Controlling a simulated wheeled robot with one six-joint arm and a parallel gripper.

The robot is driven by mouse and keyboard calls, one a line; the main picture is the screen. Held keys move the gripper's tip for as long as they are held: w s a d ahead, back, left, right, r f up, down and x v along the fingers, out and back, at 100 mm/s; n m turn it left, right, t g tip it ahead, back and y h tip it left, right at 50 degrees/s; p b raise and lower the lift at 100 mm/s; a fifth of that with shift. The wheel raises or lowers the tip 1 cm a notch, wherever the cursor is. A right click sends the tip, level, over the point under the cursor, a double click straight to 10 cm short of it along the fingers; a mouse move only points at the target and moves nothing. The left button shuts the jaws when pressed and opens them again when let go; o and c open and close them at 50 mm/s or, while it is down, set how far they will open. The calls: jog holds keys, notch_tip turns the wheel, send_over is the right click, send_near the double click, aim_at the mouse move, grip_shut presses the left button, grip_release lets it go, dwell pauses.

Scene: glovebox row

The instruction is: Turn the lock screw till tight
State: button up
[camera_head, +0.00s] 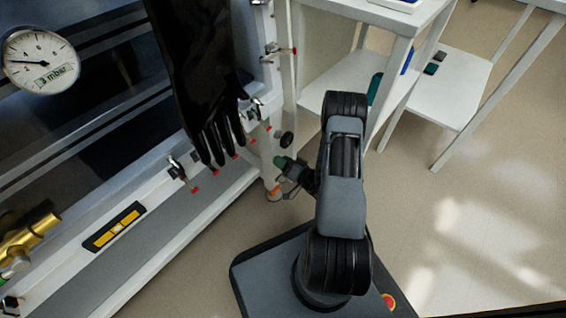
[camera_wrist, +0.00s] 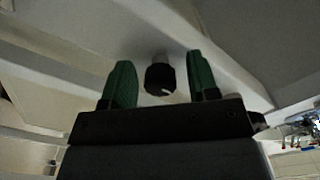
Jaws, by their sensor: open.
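My gripper (camera_wrist: 160,62) is open, with one green finger on each side of the knob. A gap shows between the knob and each finger; I cannot tell how deep it lies between them. In the head view my gripper (camera_head: 279,175) is low beside the white frame's corner post. The knob between the fingers cannot be made out there.
A black glove (camera_head: 195,75) hangs from the glovebox front. A dial gauge (camera_head: 41,61), a yellow level (camera_head: 114,226) and a brass fitting (camera_head: 28,240) are at left. A white shelf (camera_head: 445,85) stands behind my arm. The floor at right is clear.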

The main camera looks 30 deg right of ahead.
jog(key=c, duration=0.9)
